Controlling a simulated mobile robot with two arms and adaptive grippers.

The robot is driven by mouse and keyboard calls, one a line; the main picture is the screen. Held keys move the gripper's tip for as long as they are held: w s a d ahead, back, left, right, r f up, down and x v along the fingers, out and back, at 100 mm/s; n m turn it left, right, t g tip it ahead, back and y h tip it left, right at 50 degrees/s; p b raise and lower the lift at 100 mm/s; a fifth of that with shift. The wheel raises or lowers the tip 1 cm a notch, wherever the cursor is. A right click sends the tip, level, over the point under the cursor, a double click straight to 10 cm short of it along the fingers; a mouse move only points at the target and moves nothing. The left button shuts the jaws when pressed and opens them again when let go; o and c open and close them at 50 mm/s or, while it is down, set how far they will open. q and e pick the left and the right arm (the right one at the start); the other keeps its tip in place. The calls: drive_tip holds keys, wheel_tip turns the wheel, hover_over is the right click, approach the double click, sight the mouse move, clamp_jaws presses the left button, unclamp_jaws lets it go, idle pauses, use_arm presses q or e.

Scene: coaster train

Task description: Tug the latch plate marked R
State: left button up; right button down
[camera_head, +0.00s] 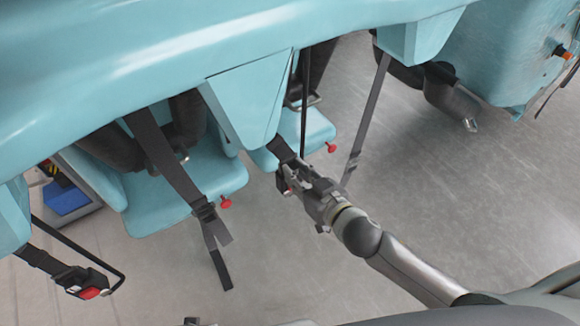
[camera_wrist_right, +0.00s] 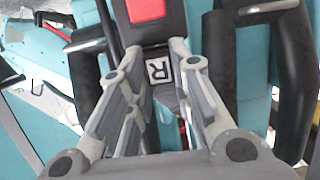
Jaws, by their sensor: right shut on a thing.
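The latch plate marked R (camera_wrist_right: 158,71) is a dark piece with a white-framed letter, between the fingers of my right gripper (camera_wrist_right: 158,60) in the right wrist view. It sits right against a dark buckle with a red button (camera_wrist_right: 146,10); I cannot tell how deep it is in it. In the head view my right gripper (camera_head: 296,181) is shut on the plate, below the teal seat row, and mostly hides it. A dark strap (camera_head: 282,149) runs from the seat down to the gripper. My left gripper is not in view.
Another buckle with a red button (camera_head: 90,292) hangs at the lower left. Loose straps (camera_head: 170,165) and (camera_head: 368,115) hang beside the arm. Teal seats (camera_head: 185,185) with red knobs (camera_head: 225,203) are close. Grey floor (camera_head: 430,190) is open to the right.

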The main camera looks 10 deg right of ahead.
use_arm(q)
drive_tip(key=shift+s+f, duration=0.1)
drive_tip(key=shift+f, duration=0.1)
use_arm(e)
drive_tip(key=shift+r, duration=0.2)
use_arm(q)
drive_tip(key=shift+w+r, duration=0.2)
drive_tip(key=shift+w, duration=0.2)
use_arm(e)
drive_tip(key=c, duration=1.2)
unclamp_jaws()
drive_tip(key=shift+f, duration=0.1)
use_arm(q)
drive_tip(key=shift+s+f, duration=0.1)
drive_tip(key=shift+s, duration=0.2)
use_arm(e)
drive_tip(key=v, duration=1.2)
